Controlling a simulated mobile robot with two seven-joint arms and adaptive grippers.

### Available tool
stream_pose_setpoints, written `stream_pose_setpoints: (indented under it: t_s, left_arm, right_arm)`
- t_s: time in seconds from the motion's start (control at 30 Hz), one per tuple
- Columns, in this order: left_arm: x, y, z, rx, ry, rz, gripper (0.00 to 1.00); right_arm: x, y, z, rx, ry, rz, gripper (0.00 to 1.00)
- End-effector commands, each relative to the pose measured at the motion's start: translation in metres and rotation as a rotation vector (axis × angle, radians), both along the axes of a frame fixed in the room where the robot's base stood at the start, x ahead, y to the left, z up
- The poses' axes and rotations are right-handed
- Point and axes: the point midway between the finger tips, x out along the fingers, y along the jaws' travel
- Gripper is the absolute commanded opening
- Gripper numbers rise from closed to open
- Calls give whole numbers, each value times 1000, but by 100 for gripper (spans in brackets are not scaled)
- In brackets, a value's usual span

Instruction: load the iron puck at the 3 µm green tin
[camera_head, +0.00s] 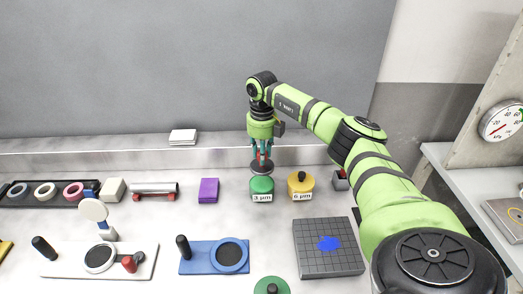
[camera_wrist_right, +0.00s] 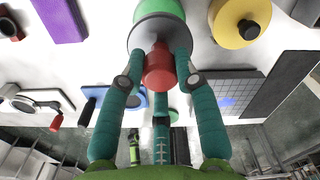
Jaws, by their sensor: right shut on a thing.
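My right gripper (camera_head: 262,155) is shut on the red handle of the iron puck, a dark grey disc (camera_head: 262,167). In the right wrist view the teal fingers (camera_wrist_right: 159,74) grip the red handle (camera_wrist_right: 158,66) from both sides, with the grey disc (camera_wrist_right: 140,34) beyond it. The green tin (camera_head: 262,188) labelled 3 µm stands directly under or just in front of the disc; its side also shows in the wrist view (camera_wrist_right: 168,8). I cannot tell whether disc and tin touch. My left gripper is not in view.
A yellow 6 µm tin (camera_head: 301,188) stands close on the right. A gridded plate (camera_head: 312,262) with a blue patch, a blue board (camera_head: 200,262), a white board (camera_head: 60,262) and another green tin (camera_head: 262,288) lie nearer. A purple block (camera_head: 208,190) stands left.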

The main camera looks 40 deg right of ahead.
Motion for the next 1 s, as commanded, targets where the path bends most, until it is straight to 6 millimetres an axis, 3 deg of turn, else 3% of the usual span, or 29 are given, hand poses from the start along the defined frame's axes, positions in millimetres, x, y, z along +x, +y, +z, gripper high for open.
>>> stream_pose_setpoints:
  t_s: [0.6,1.0]
  left_arm:
    - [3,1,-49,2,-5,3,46]
    - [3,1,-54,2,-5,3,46]
  right_arm:
    - [1,0,-53,1,-3,-2,6]
    - [0,0,-58,0,-3,-1,5]
